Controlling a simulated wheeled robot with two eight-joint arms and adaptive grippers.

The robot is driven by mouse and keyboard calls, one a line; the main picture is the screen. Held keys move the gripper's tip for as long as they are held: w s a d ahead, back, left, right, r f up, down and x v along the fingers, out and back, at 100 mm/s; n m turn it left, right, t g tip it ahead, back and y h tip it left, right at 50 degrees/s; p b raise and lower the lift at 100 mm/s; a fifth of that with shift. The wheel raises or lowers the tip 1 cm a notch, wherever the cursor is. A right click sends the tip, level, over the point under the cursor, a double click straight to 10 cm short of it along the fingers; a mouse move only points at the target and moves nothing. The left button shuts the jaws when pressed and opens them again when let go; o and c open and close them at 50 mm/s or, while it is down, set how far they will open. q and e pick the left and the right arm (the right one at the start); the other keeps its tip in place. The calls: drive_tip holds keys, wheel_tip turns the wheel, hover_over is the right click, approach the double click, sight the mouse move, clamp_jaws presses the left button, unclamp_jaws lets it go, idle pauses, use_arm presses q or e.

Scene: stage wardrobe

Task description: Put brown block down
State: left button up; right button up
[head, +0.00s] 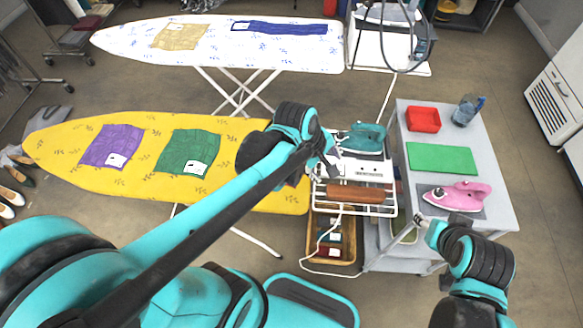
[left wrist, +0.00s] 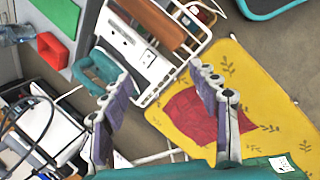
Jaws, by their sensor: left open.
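The brown block (head: 355,194), long and bar-like, lies across the white wire rack (head: 391,211) at the right end of the yellow ironing board. It also shows at the top of the left wrist view (left wrist: 158,22). My left gripper (head: 328,150) is over the board's right end, above and left of the block. In the left wrist view its fingers (left wrist: 163,100) are spread apart with nothing between them. My right gripper (head: 428,228) is by the front edge of the grey cart, right of the block; its jaw state is unclear.
A teal iron (head: 364,138) stands behind the block. The grey cart (head: 398,114) holds a red tray (head: 423,119), a green mat (head: 440,158) and a pink iron (head: 458,195). A basket (head: 346,263) sits below the rack. Purple (head: 112,146), green (head: 188,152) and red (left wrist: 200,114) cloths lie on the yellow board.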

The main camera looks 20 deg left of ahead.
use_arm(q)
drive_tip(key=s+a+r+m+t+y, duration=0.2)
drive_tip(key=s+a+m, duration=0.5)
drive_tip(key=m, duration=0.6)
drive_tip(key=shift+s+a+r+t+y, duration=0.3)
drive_tip(key=shift+r+t, duration=0.4)
drive_tip(key=shift+r, duration=0.15)
